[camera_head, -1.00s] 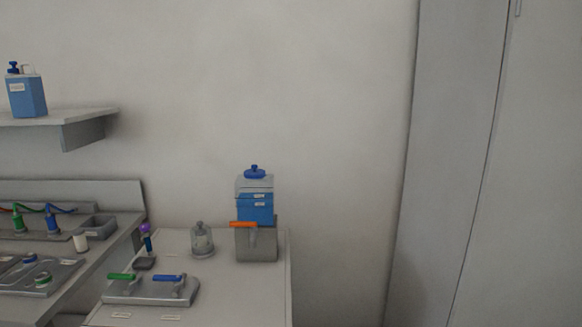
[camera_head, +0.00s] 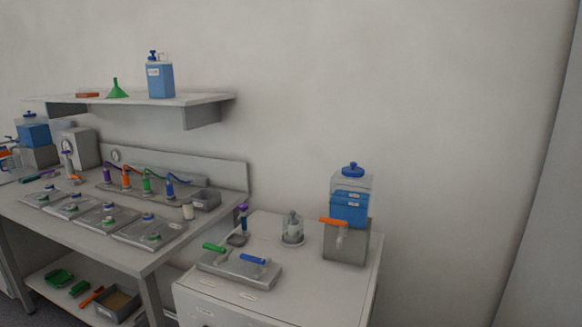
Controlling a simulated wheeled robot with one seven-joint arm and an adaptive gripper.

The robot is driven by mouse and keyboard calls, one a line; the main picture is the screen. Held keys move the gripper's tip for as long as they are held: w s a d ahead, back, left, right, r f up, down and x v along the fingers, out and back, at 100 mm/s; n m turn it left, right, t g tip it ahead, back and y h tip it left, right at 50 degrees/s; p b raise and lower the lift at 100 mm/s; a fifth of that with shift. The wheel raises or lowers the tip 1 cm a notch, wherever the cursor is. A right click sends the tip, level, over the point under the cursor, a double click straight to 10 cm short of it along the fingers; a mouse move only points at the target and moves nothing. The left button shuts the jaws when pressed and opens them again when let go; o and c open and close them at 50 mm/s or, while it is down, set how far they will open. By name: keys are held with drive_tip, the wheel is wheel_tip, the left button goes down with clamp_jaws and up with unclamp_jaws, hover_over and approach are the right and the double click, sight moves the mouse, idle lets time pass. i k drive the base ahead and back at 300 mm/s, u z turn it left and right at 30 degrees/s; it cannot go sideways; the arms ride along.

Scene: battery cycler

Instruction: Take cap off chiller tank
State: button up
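A tank with blue liquid (camera_head: 349,208) stands upright on a grey box with an orange handle (camera_head: 346,240), on the white cabinet at the right. A blue cap (camera_head: 350,169) with a knob sits on top of this tank. A second, similar blue tank (camera_head: 34,134) stands at the far left edge on a grey base, with a blue cap (camera_head: 29,116) on it. The labels are too small to read, so I cannot tell which one is the chiller tank. My gripper is not in view.
The white cabinet (camera_head: 318,299) also holds a glass jar (camera_head: 293,230), a purple-topped tool and a grey plate with green and blue handles. A long bench with several cell trays stands left. A shelf (camera_head: 205,101) above holds a blue bottle (camera_head: 160,79) and green funnel (camera_head: 116,91).

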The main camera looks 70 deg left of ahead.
sight(352, 171)
drive_tip(key=u, duration=1.8)
